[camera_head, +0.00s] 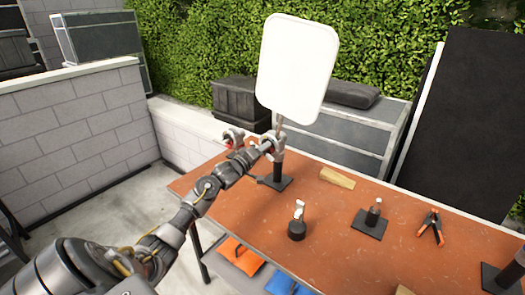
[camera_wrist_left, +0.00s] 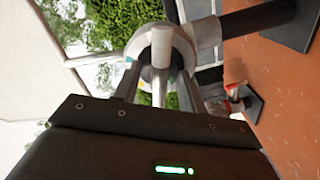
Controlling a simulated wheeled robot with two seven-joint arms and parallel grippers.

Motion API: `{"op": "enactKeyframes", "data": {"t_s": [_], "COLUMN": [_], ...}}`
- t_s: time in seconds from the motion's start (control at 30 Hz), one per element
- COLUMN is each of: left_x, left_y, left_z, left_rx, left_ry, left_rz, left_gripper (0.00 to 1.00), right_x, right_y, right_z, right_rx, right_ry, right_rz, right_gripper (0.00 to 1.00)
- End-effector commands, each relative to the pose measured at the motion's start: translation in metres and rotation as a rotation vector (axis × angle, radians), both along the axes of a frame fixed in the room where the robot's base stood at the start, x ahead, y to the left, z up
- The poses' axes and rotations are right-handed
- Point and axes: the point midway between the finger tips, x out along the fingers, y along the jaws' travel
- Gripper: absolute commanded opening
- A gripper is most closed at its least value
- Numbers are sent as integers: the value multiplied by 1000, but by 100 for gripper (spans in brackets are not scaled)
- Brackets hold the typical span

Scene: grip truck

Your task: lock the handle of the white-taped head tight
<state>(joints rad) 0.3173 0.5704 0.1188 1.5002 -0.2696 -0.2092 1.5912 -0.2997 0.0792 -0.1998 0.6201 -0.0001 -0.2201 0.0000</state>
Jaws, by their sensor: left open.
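A head with a whitish band (camera_wrist_left: 208,33) shows close up in the left wrist view, beside a black post (camera_wrist_left: 258,18). Its pale handle (camera_wrist_left: 160,60) sticks out between the fingers of my left gripper (camera_wrist_left: 159,92). The gripper is open, with a finger on each side of the handle; I cannot tell whether either touches it. In the head view my left gripper (camera_head: 266,145) reaches the head on top of the black stand (camera_head: 277,169), below the white board (camera_head: 297,68), and partly hides it. My right gripper is not in view.
On the brown table (camera_head: 335,240) are a wooden wedge (camera_head: 337,178), a dark round piece with a white top (camera_head: 297,228), a plated stand (camera_head: 370,223) and orange-handled pliers (camera_head: 431,228). Another head with red (camera_head: 233,138) is left of my gripper. A block wall (camera_head: 75,135) stands left.

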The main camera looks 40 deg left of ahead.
Motion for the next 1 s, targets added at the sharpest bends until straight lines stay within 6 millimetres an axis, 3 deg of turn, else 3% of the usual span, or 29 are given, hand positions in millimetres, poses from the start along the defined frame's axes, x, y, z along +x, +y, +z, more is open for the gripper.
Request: {"op": "enactKeyframes", "data": {"t_s": [0.2, 0.53, 1.0], "left_x": [0, 0, 0], "left_y": [0, 0, -1], "left_z": [-1, -1, -1], "left_rx": [0, 0, 125], "left_ry": [0, 1, 5], "left_rz": [0, 0, -2], "left_gripper": [41, 0, 0], "right_x": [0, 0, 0], "right_y": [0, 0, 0], "right_z": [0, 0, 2], "right_rx": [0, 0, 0], "right_ry": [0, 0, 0], "right_rz": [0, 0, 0], "right_gripper": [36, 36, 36]}}
